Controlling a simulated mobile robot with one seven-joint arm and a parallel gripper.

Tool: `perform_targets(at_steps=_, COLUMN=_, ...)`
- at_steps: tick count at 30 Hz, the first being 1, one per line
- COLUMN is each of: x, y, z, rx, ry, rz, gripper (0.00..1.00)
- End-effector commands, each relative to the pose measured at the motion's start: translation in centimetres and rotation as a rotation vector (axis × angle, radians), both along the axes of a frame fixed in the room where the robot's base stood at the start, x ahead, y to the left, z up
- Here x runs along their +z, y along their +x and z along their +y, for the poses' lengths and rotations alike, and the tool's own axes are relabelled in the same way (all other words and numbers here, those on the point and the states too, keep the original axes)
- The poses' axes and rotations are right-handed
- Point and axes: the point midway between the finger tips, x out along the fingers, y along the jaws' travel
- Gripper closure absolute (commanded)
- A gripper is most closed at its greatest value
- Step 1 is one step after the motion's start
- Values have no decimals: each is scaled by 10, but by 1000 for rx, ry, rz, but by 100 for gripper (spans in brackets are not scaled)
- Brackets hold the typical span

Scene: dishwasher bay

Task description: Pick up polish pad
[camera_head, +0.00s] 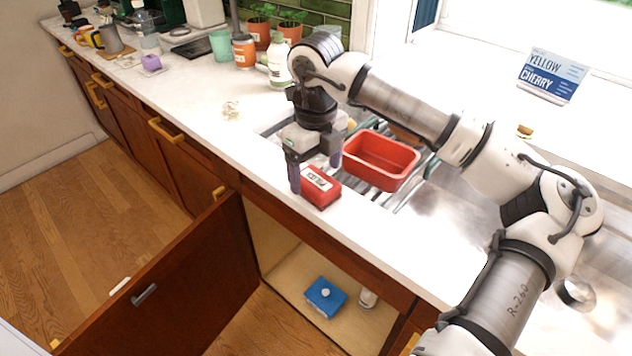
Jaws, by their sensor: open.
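The polish pad (322,190) looks like a small red block with a white label on top, partly legible as "POLISH". It lies on the white counter near its front edge, left of the red tub. My gripper (315,175) points down just over it, open, with one finger at its left end and the other behind its right side. I cannot tell whether the fingers touch the pad.
A red tub (381,160) stands on the metal rack (405,193) by the sink, close to my gripper.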

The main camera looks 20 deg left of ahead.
Motion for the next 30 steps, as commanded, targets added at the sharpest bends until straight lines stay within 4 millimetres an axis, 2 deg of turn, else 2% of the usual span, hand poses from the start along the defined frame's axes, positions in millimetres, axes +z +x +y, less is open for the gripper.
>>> perform_targets(at_steps=7, x=-32, y=5, z=2, rx=0, ry=0, rz=2, gripper=18)
perform_targets(at_steps=16, x=-37, y=5, z=2, rx=0, ry=0, rz=1, gripper=19)
perform_targets(at_steps=27, x=-37, y=5, z=2, rx=0, ry=0, rz=1, gripper=66)
perform_targets(at_steps=30, x=-37, y=5, z=2, rx=0, ry=0, rz=1, gripper=66)
